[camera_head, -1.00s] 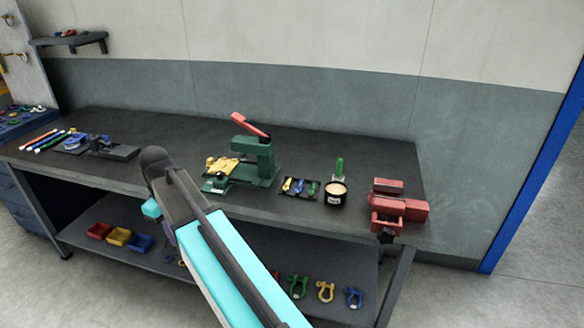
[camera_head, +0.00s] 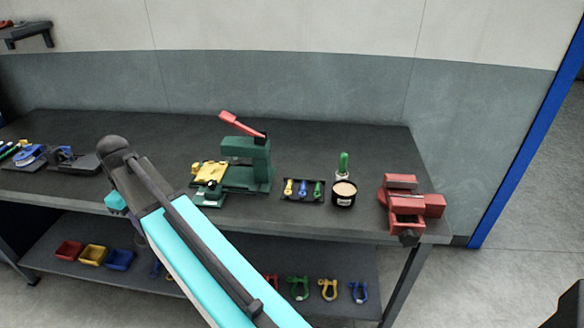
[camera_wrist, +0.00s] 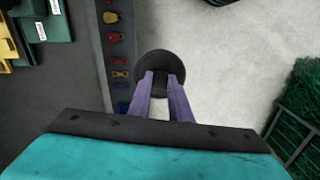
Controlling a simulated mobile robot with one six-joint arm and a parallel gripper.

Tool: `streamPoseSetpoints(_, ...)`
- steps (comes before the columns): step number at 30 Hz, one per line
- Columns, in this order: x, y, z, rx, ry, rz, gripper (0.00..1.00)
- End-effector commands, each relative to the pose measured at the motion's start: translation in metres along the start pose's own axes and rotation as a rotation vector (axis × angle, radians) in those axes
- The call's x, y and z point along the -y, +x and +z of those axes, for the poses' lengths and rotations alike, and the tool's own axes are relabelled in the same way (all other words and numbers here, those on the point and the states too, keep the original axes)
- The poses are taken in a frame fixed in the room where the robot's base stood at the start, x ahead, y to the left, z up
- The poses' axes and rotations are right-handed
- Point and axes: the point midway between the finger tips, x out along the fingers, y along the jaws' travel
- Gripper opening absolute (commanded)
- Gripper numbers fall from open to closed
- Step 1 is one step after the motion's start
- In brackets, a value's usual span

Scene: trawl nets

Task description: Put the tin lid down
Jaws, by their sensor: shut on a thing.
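The tin lid (camera_wrist: 160,62) is a dark round disc in the wrist view. My gripper (camera_wrist: 162,82) is shut on its near edge with two purple fingers, and the lid is held out over the pale floor just in front of the bench. In the head view my arm hides the gripper and the lid. The open black tin (camera_head: 343,199) with pale contents and a white label stands on the bench, left of the red vice.
The bench (camera_head: 300,150) carries a green press (camera_head: 247,165), a tray of small coloured tools (camera_head: 303,192) and a red vice (camera_head: 405,205). Coloured shackles (camera_head: 298,288) lie on the lower shelf. Green netting (camera_wrist: 300,95) is at right in the wrist view.

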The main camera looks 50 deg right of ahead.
Motion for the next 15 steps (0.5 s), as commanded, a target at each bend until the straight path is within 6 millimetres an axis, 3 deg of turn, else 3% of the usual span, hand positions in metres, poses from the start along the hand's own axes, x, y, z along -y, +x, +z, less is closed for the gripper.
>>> streamPoseSetpoints(15,0.013,0.0,-0.007,0.0,-0.019,0.0,0.0)
